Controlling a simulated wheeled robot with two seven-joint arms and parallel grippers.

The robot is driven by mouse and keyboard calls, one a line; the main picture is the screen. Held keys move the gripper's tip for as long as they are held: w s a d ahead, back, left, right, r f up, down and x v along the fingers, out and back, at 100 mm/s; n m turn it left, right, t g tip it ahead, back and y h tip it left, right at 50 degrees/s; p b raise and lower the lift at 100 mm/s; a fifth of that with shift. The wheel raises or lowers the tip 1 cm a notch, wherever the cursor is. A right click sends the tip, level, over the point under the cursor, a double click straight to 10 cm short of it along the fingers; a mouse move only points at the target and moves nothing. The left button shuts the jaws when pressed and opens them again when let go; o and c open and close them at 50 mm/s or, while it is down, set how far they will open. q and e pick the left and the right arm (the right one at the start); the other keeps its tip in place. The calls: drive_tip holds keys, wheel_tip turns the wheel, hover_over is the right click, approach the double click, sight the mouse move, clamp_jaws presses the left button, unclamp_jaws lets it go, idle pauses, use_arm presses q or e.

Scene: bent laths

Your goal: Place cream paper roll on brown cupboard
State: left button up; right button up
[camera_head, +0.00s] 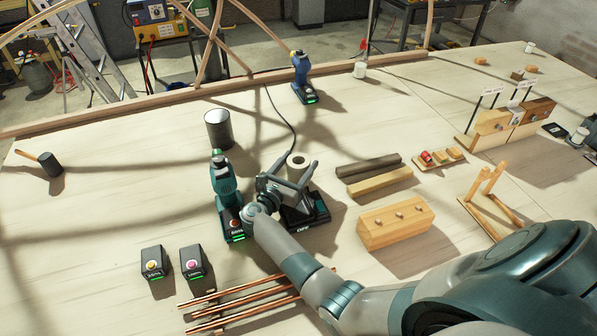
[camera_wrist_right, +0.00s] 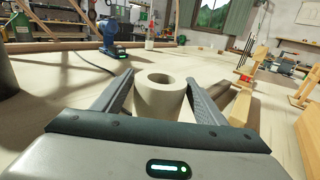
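The cream paper roll (camera_head: 297,168) is a short upright hollow cylinder near the middle of the table. It also shows in the right wrist view (camera_wrist_right: 160,97), between my fingers. My right gripper (camera_head: 293,172) reaches around it with one finger on each side. The fingers look open, with narrow gaps to the roll; contact is not clear. The roll's lower part is hidden by my gripper. The brown cupboard (camera_head: 538,107) appears to be the darker wooden box with a round knob, at the right beside a paler one. My left gripper is not in view.
A teal drill (camera_head: 226,190) stands close left of my gripper, with a dark grey cylinder (camera_head: 218,130) behind. A black device marked OFF (camera_head: 309,212) is beneath the gripper. Wooden bars (camera_head: 379,182) and a knobbed block (camera_head: 396,222) lie to the right. Copper rods (camera_head: 235,306) lie in front.

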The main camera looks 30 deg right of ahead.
drive_tip(key=c, duration=0.8)
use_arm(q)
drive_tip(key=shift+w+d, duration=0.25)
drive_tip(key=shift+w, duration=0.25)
use_arm(e)
drive_tip(key=shift+r, duration=0.1)
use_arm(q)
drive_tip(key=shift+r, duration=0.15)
use_arm(e)
drive_tip(key=shift+r, duration=0.1)
